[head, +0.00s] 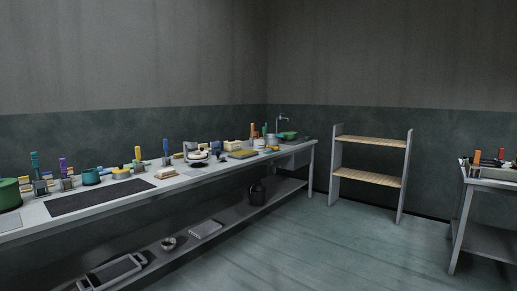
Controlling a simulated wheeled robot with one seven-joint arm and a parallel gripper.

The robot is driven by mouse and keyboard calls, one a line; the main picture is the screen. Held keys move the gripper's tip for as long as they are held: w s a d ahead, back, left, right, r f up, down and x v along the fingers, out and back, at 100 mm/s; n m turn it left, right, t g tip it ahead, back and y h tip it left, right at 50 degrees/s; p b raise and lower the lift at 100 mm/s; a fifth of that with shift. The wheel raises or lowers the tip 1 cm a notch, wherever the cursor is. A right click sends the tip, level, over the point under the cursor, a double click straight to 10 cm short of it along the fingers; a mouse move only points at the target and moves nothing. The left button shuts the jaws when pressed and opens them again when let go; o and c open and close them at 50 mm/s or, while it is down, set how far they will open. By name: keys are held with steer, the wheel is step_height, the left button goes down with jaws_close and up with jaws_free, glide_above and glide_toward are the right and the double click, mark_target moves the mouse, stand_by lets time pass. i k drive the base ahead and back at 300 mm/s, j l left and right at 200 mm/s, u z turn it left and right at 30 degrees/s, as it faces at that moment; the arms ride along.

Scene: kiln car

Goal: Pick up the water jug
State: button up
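I cannot make out a water jug for certain; the vessels on the long bench (100,206) are small in the head view. A white rounded vessel (197,154) stands mid-bench, its exact kind unclear. A green pot (8,194) stands at the left edge, partly cut off. A smaller teal pot (91,177) is to its right. A dark bucket-like container (256,192) stands on the bench's lower shelf. My gripper is not in view.
A tap (282,124) rises at the bench's far end. Several coloured-handled tools stand along the bench. A wooden-shelved rack (370,140) stands empty by the back wall. Another table (490,183) is at the right edge. The floor (330,245) between is clear.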

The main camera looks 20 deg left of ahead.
mark_target(215, 146)
steer(key=i+j+u, duration=0.25)
steer(key=i, duration=1.05)
steer(key=i+u, duration=0.25)
steer(key=i, duration=1.05)
steer(key=i+u, duration=0.1)
steer(key=i, duration=1.95)
steer(key=i+l+u, duration=0.15)
steer(key=i+u, duration=0.25)
steer(key=i+l+u, duration=0.3)
steer(key=i+u, duration=0.15)
steer(key=i+l+u, duration=0.85)
steer(key=i+l, duration=0.4)
steer(key=i, duration=0.1)
